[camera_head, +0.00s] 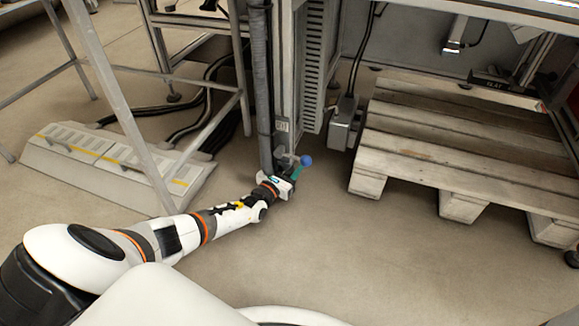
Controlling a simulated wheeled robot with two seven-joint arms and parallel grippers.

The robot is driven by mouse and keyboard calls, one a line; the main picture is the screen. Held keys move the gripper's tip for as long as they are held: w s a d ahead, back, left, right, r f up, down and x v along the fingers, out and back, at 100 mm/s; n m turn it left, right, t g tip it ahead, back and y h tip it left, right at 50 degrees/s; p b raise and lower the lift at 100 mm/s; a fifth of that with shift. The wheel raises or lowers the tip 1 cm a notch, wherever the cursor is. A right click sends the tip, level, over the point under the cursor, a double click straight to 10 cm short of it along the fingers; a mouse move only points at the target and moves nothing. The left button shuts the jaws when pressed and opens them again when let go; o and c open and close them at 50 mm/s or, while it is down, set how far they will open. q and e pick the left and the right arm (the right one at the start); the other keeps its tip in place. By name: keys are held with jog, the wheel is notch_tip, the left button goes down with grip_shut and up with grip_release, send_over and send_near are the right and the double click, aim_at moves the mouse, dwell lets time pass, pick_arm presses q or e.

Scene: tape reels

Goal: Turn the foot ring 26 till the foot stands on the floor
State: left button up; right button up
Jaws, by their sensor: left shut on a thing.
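The foot ring 26 (287,160) is a small grey part low on the upright metal post, with a blue ball (306,160) beside it at its right. A small plate with dark marking (282,126) is on the post just above; I cannot read it surely. My left gripper (296,173) reaches in low from the left, with teal fingertips shut at the ring just below the blue ball. The fingers hide part of the ring. The foot under it is mostly hidden, so I cannot tell if it touches the floor. My right gripper is not in view.
A wooden pallet (440,147) lies on the floor at the right, under a bench. A grey cable ramp (110,160) with black cables and a light metal frame (115,90) stand at the left, close to my arm. The floor in front is clear.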

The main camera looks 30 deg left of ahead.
pick_arm(q)
jog(key=shift+d+h, duration=0.1)
jog(key=shift+h, duration=0.2)
jog(key=o, duration=1)
jog(key=s+p, duration=0.2)
jog(key=s, duration=0.1)
jog(key=s+p, duration=0.2)
jog(key=s, duration=0.2)
jog(key=s+p, duration=0.2)
jog(key=s, duration=0.1)
jog(key=shift+s+a+r, duration=0.1)
jog(key=shift+s+a, duration=0.15)
jog(key=shift+s, duration=0.75)
